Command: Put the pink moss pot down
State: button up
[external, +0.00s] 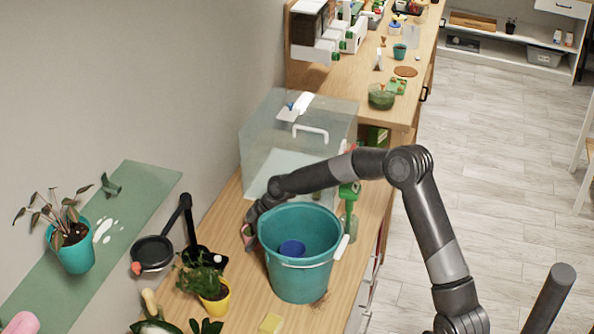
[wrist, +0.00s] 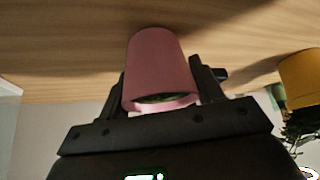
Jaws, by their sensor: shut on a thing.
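The pink moss pot (wrist: 158,65) is between the two fingers of my gripper (wrist: 160,88) in the wrist view. The gripper is shut on it. The wrist view appears upside down: the pot's narrow base points to the wooden counter (wrist: 60,50) and its wider rim faces the other way. Only a dark sliver shows inside the rim. In the external view a small pink part of the pot (external: 247,231) shows at my gripper, left of the teal bucket (external: 298,272). I cannot tell whether the base touches the counter.
The bucket holds a blue item (external: 292,248) and stands close to my gripper. A translucent box (external: 262,140) stands behind on the counter.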

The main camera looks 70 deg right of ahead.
jog(key=shift+f, duration=0.1)
jog(key=o, duration=1)
jog(key=v, duration=1.2)
jog(key=shift+w+r, duration=0.1)
jog(key=shift+r, duration=0.15)
